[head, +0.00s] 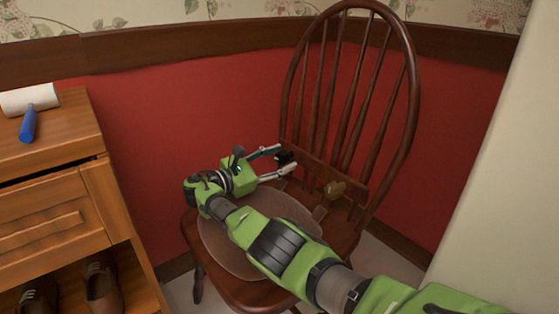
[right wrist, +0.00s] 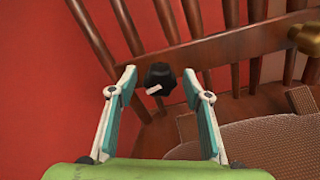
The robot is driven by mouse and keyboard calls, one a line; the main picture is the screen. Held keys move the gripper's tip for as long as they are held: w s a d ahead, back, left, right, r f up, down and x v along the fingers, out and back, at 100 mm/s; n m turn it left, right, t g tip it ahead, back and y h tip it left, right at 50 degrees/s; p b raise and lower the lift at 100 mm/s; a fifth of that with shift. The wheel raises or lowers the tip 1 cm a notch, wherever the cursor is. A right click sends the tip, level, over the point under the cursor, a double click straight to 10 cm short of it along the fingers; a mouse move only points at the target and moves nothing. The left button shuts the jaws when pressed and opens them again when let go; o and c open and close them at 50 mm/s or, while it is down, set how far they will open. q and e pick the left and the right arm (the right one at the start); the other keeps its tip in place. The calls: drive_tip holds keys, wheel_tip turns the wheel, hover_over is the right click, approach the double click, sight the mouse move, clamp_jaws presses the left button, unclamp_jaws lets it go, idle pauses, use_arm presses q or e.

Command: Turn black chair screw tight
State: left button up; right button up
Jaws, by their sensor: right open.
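The black chair screw (right wrist: 159,76) is a dark knob with a pale mark, on the crosspiece low on the chair's back. In the head view the black screw (head: 283,157) sits between the fingertips of my right gripper (head: 286,159). The right gripper (right wrist: 162,92) is open, with one finger on each side of the screw and a visible gap to it on both sides. The brown wooden chair (head: 403,150) has a tall spindled back and a round woven seat pad (head: 220,243). My left gripper is in neither view.
A brass-coloured knob (head: 335,188) is on the same crosspiece, right of the black screw. A wooden cabinet (head: 60,150) stands at the left, with a lint roller (head: 28,122) on top and brown shoes (head: 102,285) below. A red wall is close behind the chair; a pale wall is at right.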

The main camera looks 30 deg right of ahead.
drive_tip(key=c, duration=1.1)
